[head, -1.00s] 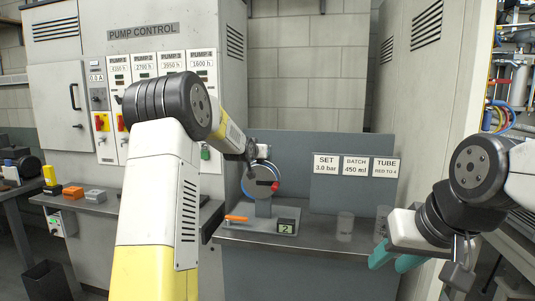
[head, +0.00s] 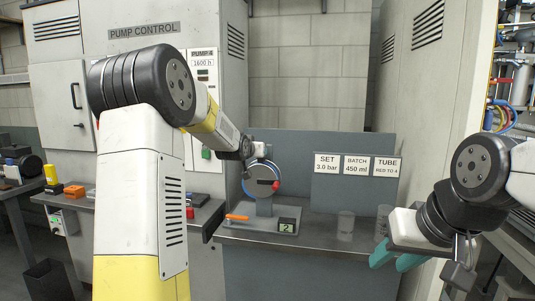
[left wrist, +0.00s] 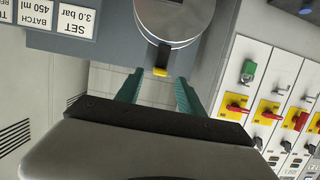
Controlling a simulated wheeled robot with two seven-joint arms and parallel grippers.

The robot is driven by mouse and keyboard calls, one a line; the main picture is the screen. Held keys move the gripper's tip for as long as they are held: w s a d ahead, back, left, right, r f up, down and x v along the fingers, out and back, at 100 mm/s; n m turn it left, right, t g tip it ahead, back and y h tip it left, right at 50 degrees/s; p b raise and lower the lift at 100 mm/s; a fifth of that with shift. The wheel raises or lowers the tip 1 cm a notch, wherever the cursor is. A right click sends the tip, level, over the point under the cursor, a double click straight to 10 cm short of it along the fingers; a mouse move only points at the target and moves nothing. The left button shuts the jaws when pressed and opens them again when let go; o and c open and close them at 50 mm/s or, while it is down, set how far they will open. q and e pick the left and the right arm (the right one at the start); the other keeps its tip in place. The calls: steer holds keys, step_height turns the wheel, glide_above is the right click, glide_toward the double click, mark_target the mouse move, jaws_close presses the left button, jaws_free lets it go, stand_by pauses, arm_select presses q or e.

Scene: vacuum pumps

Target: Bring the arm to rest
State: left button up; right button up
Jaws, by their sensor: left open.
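My left arm (head: 140,190) rises large through the left half of the head view and bends down toward the gauge stand. Its wrist is at the round gauge (head: 262,178), and the left gripper's fingers are not clearly seen there. In the left wrist view the left gripper (left wrist: 160,80) is open, with its teal fingers apart and nothing held. A grey round part with a yellow tab (left wrist: 160,71) is beyond the fingertips; contact cannot be told. My right gripper (head: 398,261) hangs at the lower right, its teal fingers apart and empty.
The gauge stand and number 2 display (head: 286,226) are on a metal bench (head: 320,243). Two clear beakers (head: 345,226) stand near my right gripper. The pump control cabinet (head: 65,100) is behind my left arm. Switches (left wrist: 268,112) show at right in the left wrist view.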

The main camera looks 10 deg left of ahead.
arm_select(q)
steer(key=s+d+f+g, duration=0.1)
steer(key=s+f+g, duration=0.1)
steer(key=s, duration=1.3)
steer(key=s+d+f+g+h, duration=0.1)
steer(key=s+d+f+g, duration=0.1)
steer(key=s, duration=1.3)
steer(key=s+d+f+g, duration=0.2)
steer(key=s+f+g, duration=0.1)
steer(key=s, duration=1.3)
steer(key=shift+d+g, duration=0.25)
steer(key=shift+g, duration=0.55)
